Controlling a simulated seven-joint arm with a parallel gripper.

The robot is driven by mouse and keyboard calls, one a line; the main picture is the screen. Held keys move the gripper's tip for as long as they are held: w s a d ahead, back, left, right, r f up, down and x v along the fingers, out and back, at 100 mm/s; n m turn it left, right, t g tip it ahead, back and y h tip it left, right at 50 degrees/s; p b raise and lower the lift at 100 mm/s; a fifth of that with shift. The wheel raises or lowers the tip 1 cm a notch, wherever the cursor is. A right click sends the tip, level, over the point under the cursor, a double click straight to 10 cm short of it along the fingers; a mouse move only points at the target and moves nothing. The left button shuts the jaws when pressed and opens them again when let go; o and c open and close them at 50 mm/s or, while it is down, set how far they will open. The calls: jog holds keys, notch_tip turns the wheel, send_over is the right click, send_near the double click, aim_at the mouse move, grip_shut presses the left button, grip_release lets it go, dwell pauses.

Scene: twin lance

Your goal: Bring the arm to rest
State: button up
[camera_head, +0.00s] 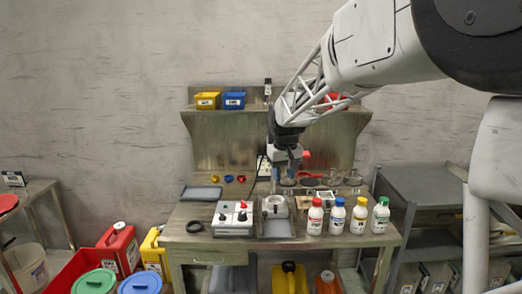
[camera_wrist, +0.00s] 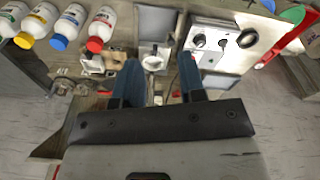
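My arm (camera_head: 362,47) reaches in from the upper right of the head view. My gripper (camera_head: 285,170) points down over the middle of the workbench (camera_head: 335,252), behind a metal stand with a round cup (camera_head: 275,206). In the wrist view the two blue fingers of my gripper (camera_wrist: 157,72) are spread apart, with nothing seen held between them. The cup (camera_wrist: 153,62) shows beyond the fingertips. Exact height above the bench is hard to tell.
Bottles with red (camera_head: 315,217), blue (camera_head: 337,217), yellow and green caps stand right of the cup. A control box (camera_head: 233,218) stands left, near a grey tray (camera_head: 201,193) and black ring (camera_head: 194,227). Yellow (camera_head: 207,100) and blue bins (camera_head: 233,100) sit on the shelf behind.

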jog(key=s+d+r+m+t, duration=0.1)
jog(key=s+d, duration=0.3)
jog(key=s, duration=0.8)
jog(key=s+d+r+m, duration=0.1)
jog(key=s+d, duration=0.3)
jog(key=s, duration=0.8)
jog(key=s+d+f+m, duration=0.1)
jog(key=s+f, duration=0.2)
jog(key=s, duration=0.6)
jog(key=s+d+f, duration=0.2)
jog(key=s+f, duration=0.1)
jog(key=s, duration=0.7)
jog(key=shift+s+d+f+m+t, duration=0.2)
jog(key=shift+s+d+m+t, duration=0.1)
jog(key=shift+m, duration=0.1)
